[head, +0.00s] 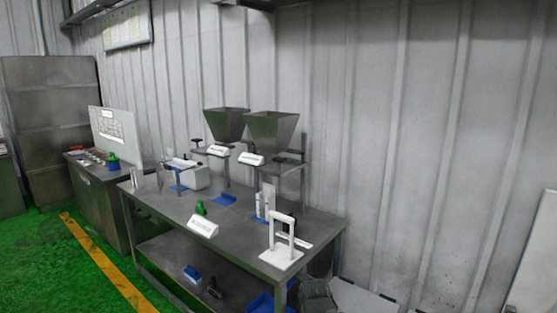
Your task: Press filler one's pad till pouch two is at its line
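Two fillers with grey funnel hoppers stand on a grey workbench (165,208). The left hopper (227,125) and the right hopper (272,131) each have a white label below, too small to read, so I cannot tell which is filler one. A blue pad (225,198) lies below the left hopper. Below the right hopper is an upright white piece (266,199), perhaps a pouch, with blue at its foot; I cannot make out a line or fill level. My gripper is not in view.
A white frame (283,243) stands at the bench's right front. Blue items (192,273) sit on the lower shelf. Green floor (60,270) is clear at left.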

